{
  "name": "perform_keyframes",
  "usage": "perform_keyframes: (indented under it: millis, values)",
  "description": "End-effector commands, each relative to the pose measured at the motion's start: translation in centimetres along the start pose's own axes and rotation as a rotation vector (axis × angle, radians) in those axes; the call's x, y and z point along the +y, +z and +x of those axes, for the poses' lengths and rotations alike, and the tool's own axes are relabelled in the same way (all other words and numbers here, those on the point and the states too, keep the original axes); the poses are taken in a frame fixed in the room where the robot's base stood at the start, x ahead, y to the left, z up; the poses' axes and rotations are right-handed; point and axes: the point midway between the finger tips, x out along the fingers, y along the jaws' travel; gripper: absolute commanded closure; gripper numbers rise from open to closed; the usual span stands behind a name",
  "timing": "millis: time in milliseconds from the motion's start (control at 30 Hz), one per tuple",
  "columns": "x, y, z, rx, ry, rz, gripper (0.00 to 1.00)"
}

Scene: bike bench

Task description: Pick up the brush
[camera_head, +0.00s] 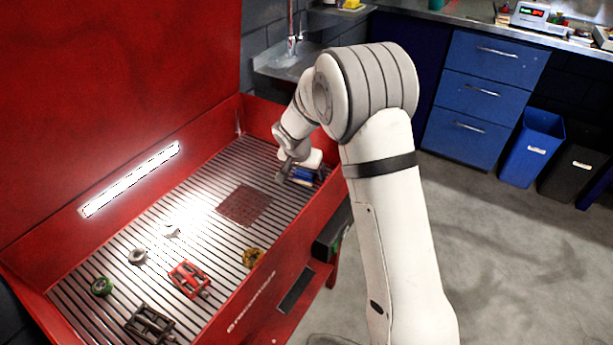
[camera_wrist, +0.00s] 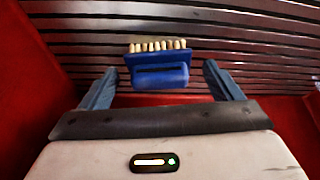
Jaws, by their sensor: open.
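The brush is blue with a row of pale bristle tufts. In the wrist view the brush (camera_wrist: 160,70) lies on the slatted grate, between and slightly beyond the two fingers of my gripper (camera_wrist: 165,85). The fingers are apart and I see a gap on each side of the brush. In the head view the blue brush (camera_head: 304,174) shows at the far right end of the red bench, partly hidden by my gripper (camera_head: 288,172) just above it.
The red bench's slatted grate (camera_head: 205,180) holds a red pedal (camera_head: 188,279), a dark pedal (camera_head: 150,322), a green ring (camera_head: 101,286), a grey ring (camera_head: 137,256) and a yellow part (camera_head: 252,257). A sink (camera_head: 285,62) is behind.

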Motion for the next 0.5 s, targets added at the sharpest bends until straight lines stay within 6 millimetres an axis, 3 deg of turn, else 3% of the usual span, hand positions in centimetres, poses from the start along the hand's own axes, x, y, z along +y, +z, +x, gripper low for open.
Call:
perform_keyframes:
  millis: [200, 500]
  values:
    - [0.03, -0.04, 0.00, 0.000, 0.000, 0.000, 0.16]
    - [0.08, -0.04, -0.01, 0.000, 0.001, 0.001, 0.41]
